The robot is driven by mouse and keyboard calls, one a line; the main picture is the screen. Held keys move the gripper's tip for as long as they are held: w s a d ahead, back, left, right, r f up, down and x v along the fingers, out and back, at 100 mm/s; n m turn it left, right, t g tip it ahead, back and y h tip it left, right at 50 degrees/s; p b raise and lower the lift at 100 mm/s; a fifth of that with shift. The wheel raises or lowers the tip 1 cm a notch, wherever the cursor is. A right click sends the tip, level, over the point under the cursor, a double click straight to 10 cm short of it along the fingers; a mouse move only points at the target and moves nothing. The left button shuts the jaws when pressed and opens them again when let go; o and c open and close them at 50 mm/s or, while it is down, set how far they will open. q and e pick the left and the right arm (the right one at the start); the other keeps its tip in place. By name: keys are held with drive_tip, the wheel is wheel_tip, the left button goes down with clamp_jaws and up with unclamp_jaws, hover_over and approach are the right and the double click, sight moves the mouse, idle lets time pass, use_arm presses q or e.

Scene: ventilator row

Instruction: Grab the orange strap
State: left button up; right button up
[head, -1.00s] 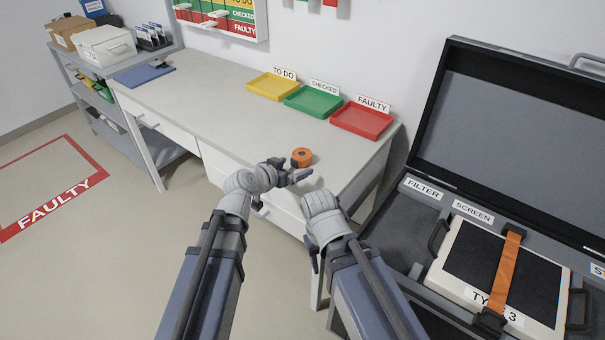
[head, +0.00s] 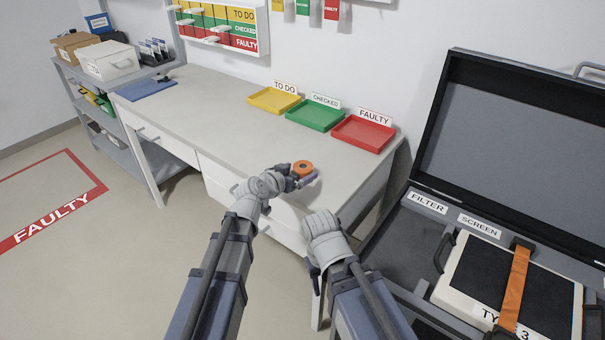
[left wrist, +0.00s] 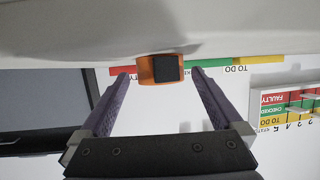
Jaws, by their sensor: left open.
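An orange strap (head: 303,167), a small coil with a dark centre, lies on the desk near its front edge. My left gripper (head: 300,180) is open beside it, low over the desk. In the left wrist view the orange strap (left wrist: 147,70) with a black square face shows between the fingertips of the left gripper (left wrist: 160,74); I cannot tell whether they touch it. Another orange band (head: 515,283) runs across the screen unit in the case. My right gripper (head: 314,272) hangs in front of the desk, largely hidden by its own wrist.
Yellow (head: 274,100), green (head: 315,115) and red (head: 363,133) trays stand along the back of the desk (head: 215,118). An open grey case (head: 430,150) with a screen unit (head: 470,265) stands at the right. The desk's middle is clear.

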use_arm(q)
drive_tip(key=x, duration=0.3)
drive_tip(key=shift+b, duration=0.35)
drive_tip(key=shift+a, duration=0.1)
drive_tip(key=c, duration=1.3)
